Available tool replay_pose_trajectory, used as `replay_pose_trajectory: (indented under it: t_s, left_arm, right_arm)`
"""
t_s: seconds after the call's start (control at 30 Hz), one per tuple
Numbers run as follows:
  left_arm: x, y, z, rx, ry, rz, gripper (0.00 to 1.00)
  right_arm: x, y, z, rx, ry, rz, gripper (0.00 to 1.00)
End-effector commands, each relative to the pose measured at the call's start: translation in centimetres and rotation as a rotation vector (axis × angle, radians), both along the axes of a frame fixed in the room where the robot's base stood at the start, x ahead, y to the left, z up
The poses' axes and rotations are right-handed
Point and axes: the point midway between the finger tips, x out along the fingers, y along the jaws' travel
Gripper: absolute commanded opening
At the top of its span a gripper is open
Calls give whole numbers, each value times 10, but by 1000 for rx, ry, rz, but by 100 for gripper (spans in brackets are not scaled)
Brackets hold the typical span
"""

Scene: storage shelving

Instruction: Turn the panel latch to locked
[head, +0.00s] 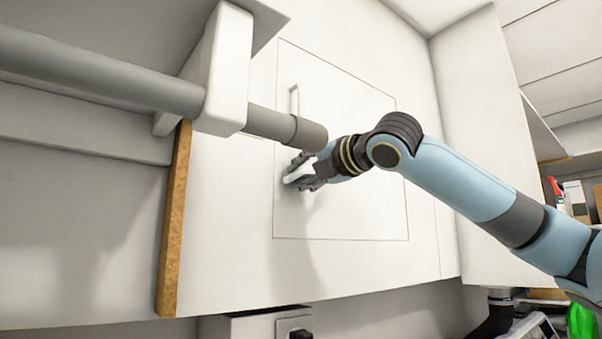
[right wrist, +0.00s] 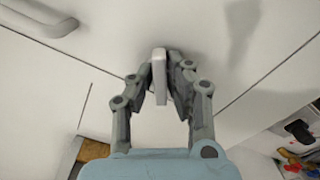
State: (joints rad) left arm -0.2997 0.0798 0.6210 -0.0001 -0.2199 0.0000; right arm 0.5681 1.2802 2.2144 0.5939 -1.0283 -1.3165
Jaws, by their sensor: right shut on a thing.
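The panel latch (head: 299,172) is a small white handle at the left edge of a square white panel (head: 365,205) in the head view. My right gripper (head: 303,170) reaches it from the right and is shut on the latch. In the right wrist view the latch (right wrist: 159,66) shows as a pale bar between the fingers of the right gripper (right wrist: 163,75). The fingers hide part of the latch, and its exact angle is hard to tell in the head view. My left gripper is not in view.
A white pull handle (head: 294,101) sits on the panel above the latch. A thick grey rail (head: 100,82) in a white bracket (head: 228,70) crosses the upper left, close to my right gripper. A dark knob (head: 300,334) lies below the cabinet.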

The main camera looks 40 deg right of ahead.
Motion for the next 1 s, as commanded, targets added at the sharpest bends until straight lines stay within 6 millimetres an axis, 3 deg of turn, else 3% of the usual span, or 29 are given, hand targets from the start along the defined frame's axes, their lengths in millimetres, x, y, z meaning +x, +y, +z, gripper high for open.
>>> replay_pose_trajectory:
  t_s: [0.5,1.0]
  left_arm:
    - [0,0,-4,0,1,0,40]
    - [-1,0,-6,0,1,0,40]
  right_arm:
    - [0,-1,-2,420,-46,-1,0]
    - [0,-1,-3,591,-63,-2,0]
